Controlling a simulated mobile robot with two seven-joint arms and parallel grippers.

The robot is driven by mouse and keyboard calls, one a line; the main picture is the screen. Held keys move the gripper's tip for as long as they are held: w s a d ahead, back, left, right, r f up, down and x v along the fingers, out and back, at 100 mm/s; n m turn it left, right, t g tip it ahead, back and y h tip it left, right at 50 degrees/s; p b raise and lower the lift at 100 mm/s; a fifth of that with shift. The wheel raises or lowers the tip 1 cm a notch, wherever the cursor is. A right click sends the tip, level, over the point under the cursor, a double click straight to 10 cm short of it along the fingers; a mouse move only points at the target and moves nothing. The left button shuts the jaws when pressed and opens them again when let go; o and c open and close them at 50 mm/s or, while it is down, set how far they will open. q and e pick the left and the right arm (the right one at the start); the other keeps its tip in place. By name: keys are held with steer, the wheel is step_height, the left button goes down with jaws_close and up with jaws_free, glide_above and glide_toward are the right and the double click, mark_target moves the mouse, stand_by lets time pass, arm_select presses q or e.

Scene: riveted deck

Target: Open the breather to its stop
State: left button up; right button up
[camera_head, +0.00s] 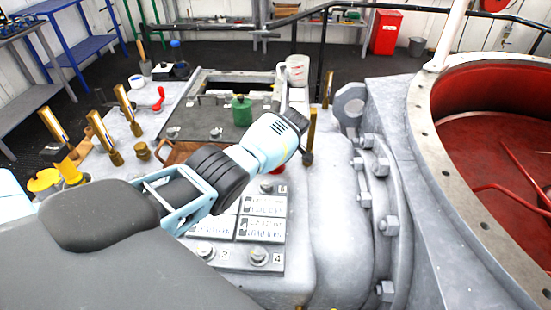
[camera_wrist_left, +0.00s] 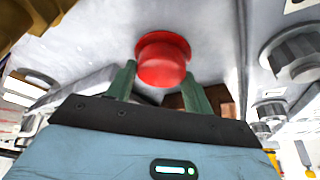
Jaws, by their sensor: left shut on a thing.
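A red round knob (camera_wrist_left: 163,62) on a short stem stands on a grey surface in the left wrist view. The two green fingers of my left gripper (camera_wrist_left: 160,84) reach up on either side of it and are shut on it. In the head view my left arm reaches over the grey casing, and its wrist hides the fingers. A small bit of red (camera_head: 281,190) shows just below the wrist there. No label marks which part is the breather, and I cannot tell how far it is open. My right gripper is not in view.
A plate with numbered labels and bolts (camera_head: 259,255) lies below the wrist. A green canister (camera_head: 241,110) stands on a dark panel behind it. A large bolted flange (camera_head: 372,165) and an open red-lined drum (camera_head: 480,130) stand to the right. Brass posts (camera_head: 103,137) stand left.

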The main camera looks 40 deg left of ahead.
arm_select(q)
steer(key=shift+s+f, duration=0.1)
steer(key=shift+f, duration=0.05)
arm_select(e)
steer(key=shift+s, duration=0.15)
arm_select(q)
steer(key=o, duration=1)
steer(key=shift+a, duration=0.1)
steer(key=shift+c, duration=0.2)
steer(key=p+v, duration=0.3)
steer(key=v, duration=0.3)
steer(key=shift+r, duration=0.4)
steer(key=shift+d+r, duration=0.25)
steer(key=shift+r, duration=0.1)
steer(key=shift+d+r, duration=0.15)
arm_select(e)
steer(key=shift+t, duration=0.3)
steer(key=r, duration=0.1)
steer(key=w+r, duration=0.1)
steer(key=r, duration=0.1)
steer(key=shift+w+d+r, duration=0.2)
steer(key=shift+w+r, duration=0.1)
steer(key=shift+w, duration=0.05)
